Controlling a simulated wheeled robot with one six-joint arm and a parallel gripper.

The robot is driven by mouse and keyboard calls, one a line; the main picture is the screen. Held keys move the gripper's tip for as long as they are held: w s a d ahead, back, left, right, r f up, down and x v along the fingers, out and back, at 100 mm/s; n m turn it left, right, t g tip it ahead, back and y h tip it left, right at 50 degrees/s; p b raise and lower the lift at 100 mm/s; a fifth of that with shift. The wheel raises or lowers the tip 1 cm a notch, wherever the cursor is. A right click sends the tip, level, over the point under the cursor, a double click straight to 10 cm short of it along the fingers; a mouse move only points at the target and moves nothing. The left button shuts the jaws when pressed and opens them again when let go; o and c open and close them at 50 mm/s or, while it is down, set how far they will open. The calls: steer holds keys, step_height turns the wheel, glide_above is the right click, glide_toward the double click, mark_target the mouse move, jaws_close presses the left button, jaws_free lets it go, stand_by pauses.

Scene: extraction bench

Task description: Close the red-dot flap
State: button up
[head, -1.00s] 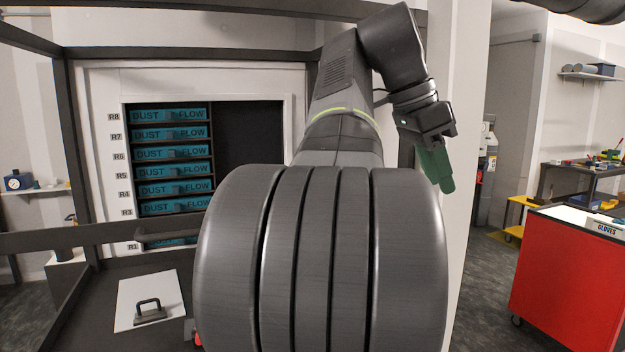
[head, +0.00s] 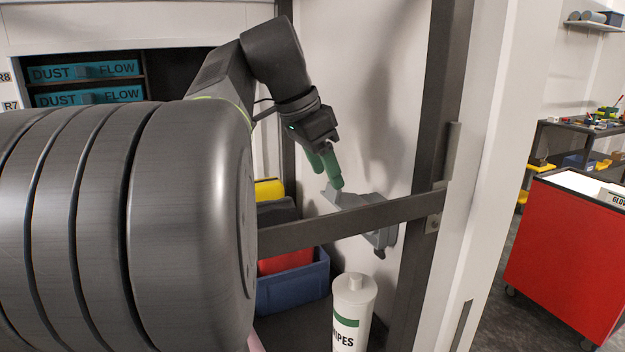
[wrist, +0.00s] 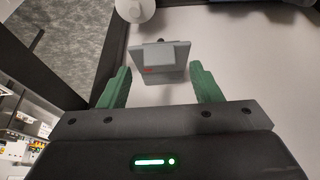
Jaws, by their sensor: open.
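The flap is a grey plate (head: 345,197) on a grey fitting (head: 383,238) at the white side wall in the head view. It juts out from the wall, and the dark frame bar partly covers the fitting below it. In the wrist view the grey plate (wrist: 168,57) shows between and beyond the fingers, with a small red mark on its lower left. My gripper (head: 328,170) has green fingers and is just above and left of the plate in the head view. In the wrist view my gripper (wrist: 160,72) is open with nothing between its fingertips; contact with the plate cannot be told.
A dark frame bar (head: 300,231) crosses below my gripper and joins an upright post (head: 435,110). A white wipes bottle (head: 353,315) and a blue bin (head: 295,287) stand below. Teal filters (head: 85,71) sit in a rack at left. A red cart (head: 560,262) stands outside at right.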

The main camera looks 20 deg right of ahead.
mark_target(330, 192)
steer(key=shift+x, duration=1.75)
jaws_close()
